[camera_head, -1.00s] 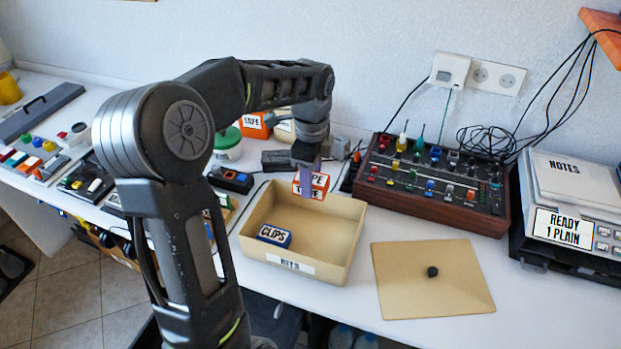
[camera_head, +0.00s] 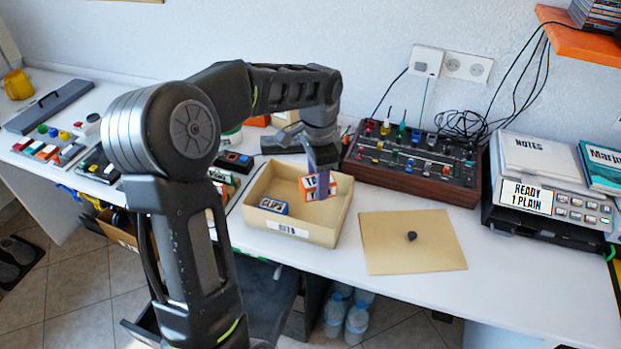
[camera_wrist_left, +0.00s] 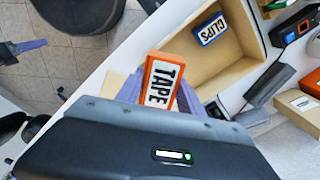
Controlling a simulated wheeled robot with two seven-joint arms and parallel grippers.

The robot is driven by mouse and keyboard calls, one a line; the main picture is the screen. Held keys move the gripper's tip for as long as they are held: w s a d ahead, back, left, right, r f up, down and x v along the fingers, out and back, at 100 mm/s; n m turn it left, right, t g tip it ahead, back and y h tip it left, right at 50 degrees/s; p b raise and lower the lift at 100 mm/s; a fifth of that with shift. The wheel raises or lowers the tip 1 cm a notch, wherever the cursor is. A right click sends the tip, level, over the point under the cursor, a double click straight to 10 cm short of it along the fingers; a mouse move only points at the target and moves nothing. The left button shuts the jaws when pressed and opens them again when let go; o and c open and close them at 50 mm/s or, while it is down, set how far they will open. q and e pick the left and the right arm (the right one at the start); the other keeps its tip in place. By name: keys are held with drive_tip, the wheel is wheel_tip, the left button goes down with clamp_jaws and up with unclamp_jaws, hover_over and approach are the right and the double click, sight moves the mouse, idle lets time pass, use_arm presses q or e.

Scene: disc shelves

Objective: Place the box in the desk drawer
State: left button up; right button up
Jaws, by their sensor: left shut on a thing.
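My left gripper (camera_head: 322,168) is shut on a small orange box labelled TAPE (camera_head: 315,187). It holds this above the right part of an open beige box (camera_head: 331,233). The TAPE box (camera_wrist_left: 162,82) shows between the purple fingers in the left wrist view. A blue box labelled CLIPS (camera_head: 273,206) lies inside the beige box. A flat beige lid with a black knob (camera_head: 385,255) lies on the desk to the right. A purple finger (camera_wrist_left: 28,48) at the left of the left wrist view appears to be my right gripper; its opening is unclear. I cannot clearly identify the drawer.
A wooden-sided control panel (camera_head: 415,180) stands behind the lid. A machine marked READY 1 PLAIN (camera_head: 526,197) stands at the right. Bottles (camera_head: 358,315) stand below the desk. The desk's front right part is clear.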

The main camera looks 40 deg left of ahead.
use_arm(q)
drive_tip(key=w+d+f+n+b, duration=0.1)
drive_tip(key=d+f+n+b, duration=0.1)
drive_tip(key=d+f, duration=0.2)
drive_tip(key=w+d+f+n+b, duration=0.2)
drive_tip(key=d+f+b, duration=0.1)
drive_tip(key=d, duration=0.4)
drive_tip(key=w+d+f+n+b, duration=0.2)
drive_tip(key=d+f+n+b, duration=0.1)
drive_tip(key=d+f, duration=0.3)
drive_tip(key=shift+d, duration=0.15)
drive_tip(key=shift+r, duration=0.1)
use_arm(e)
wheel_tip(320, 180, down, 9)
drive_tip(key=shift+r, duration=0.2)
drive_tip(key=shift+c, duration=0.8)
